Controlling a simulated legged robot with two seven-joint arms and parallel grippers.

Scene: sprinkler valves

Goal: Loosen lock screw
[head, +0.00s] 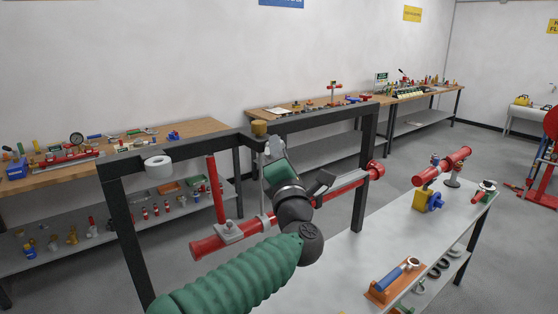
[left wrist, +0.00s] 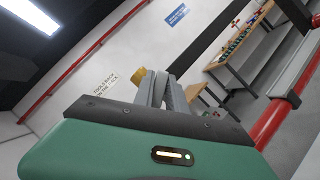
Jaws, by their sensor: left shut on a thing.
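My left gripper (head: 272,148) reaches up to the front bar of the black frame (head: 120,203), just below and right of a brass knob (head: 259,129) on top of the bar. In the left wrist view, my fingers (left wrist: 160,90) are close together with a narrow grey piece between them, seemingly the lock screw, mostly hidden by the fingers. The brass knob (left wrist: 138,76) shows just left of the fingertips. A thin rod goes down from the bar to a clamp on the red pipe (head: 208,245). My right gripper is out of view.
A grey table (head: 350,250) on the right holds a red pipe fitting (head: 441,167) and an orange block with a blue-handled tool (head: 395,280). Wooden benches (head: 205,131) with parts stand behind the frame. A red upright pipe (head: 216,190) rises left of my gripper.

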